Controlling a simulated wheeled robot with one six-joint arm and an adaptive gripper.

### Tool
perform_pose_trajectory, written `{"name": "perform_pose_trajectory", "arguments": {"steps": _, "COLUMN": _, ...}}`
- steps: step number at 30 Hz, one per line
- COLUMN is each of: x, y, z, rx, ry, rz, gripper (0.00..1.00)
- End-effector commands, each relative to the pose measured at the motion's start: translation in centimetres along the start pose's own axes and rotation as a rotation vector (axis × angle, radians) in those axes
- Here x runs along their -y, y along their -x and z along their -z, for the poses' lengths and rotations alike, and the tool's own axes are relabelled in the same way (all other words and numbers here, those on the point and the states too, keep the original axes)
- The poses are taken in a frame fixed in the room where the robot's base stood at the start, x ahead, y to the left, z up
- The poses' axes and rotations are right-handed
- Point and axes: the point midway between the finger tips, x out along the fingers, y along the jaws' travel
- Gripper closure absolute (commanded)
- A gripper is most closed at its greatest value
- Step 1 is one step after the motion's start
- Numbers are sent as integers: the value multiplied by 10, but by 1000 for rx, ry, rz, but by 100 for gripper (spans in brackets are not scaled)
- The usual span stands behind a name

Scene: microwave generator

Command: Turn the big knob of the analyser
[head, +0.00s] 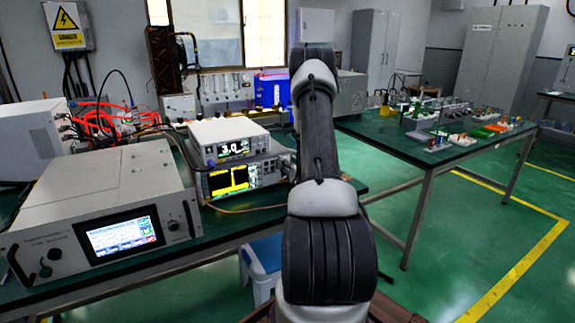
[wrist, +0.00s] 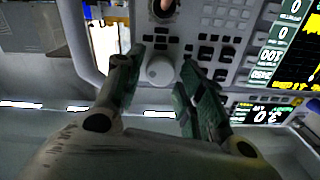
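The analyser (head: 228,182) is a light grey instrument with a yellow-and-black screen, under a smaller unit on the bench. Its right side is partly behind my arm in the head view. In the wrist view, which is upside down, its button panel (wrist: 214,22) fills the upper part. A round pale knob (wrist: 160,71) stands out from the panel, between my fingertips. My gripper (wrist: 160,62) is open, with one finger on each side of the knob and a visible gap to each. Contact with the panel cannot be told. In the head view my gripper is hidden behind my arm.
A small meter (head: 229,141) reading about 3.0 sits on the analyser. A larger instrument (head: 110,205) with a blue-white screen stands to its left. A dark round fitting (wrist: 163,9) is near the knob. A second table (head: 400,143) stands right, with green floor between.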

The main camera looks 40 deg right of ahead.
Motion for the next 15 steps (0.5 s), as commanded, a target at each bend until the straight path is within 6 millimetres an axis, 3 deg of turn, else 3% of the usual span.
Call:
{"name": "perform_pose_trajectory", "arguments": {"steps": 10, "x": 0, "y": -6, "z": 0, "rx": 0, "ry": -1, "rz": 0, "gripper": 63}}
{"name": "perform_pose_trajectory", "arguments": {"steps": 15, "x": 0, "y": -6, "z": 0, "rx": 0, "ry": -1, "rz": 0, "gripper": 94}}
